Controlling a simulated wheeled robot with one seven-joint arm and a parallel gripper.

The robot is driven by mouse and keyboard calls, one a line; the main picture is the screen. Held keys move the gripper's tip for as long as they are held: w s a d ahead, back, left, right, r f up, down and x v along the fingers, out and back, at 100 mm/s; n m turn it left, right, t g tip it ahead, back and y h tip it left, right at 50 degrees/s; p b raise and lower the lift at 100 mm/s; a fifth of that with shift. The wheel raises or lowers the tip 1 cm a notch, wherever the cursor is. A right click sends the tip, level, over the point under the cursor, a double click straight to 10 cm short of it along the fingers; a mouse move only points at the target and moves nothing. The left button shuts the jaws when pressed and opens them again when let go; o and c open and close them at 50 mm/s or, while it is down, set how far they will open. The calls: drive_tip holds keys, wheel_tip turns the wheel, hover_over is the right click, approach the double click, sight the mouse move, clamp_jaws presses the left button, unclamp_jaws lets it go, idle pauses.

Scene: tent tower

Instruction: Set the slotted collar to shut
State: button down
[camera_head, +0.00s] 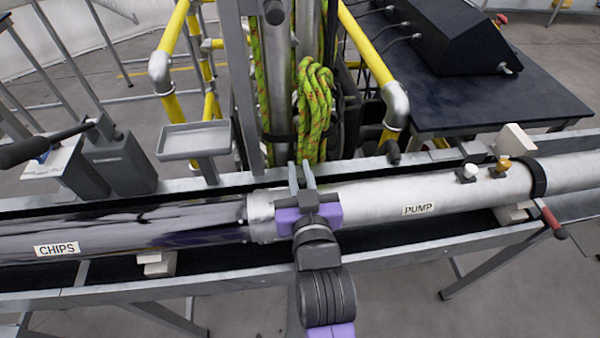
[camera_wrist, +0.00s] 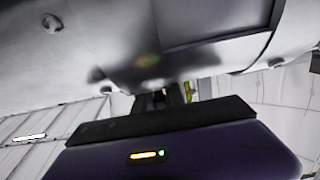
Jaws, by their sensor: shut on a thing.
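The slotted collar (camera_head: 262,216) is a silver ring at the joint between the dark, shiny tube marked CHIPS (camera_head: 110,243) and the grey tube marked PUMP (camera_head: 440,205). My gripper (camera_head: 301,172) is at the collar's right side, with its purple body across the front of the tube and its fingers pointing to the back. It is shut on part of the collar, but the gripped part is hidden. In the wrist view, the grey metal surface fills the top, and the fingers (camera_wrist: 172,94) are mostly hidden in shadow behind my gripper's body.
The tubes lie in a long metal trough (camera_head: 400,238). A coiled green rope (camera_head: 314,105) hangs close behind my gripper, between yellow rails. A small grey tray (camera_head: 194,138) stands left. White and brass fittings (camera_head: 502,164) and a red-handled lever (camera_head: 553,222) are at right.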

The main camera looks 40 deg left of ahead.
drive_tip(key=shift+f, duration=0.65)
drive_tip(key=c, duration=1.4)
unclamp_jaws()
drive_tip(key=shift+r, duration=0.15)
drive_tip(key=shift+r, duration=0.15)
drive_tip(key=b+v, duration=0.1)
drive_tip(key=v, duration=0.5)
drive_tip(key=shift+s+d, duration=0.1)
drive_tip(key=shift+s, duration=0.1)
drive_tip(key=shift+s+d+r, duration=0.15)
drive_tip(key=shift+s+d, duration=0.3)
drive_tip(key=shift+d, duration=0.05)
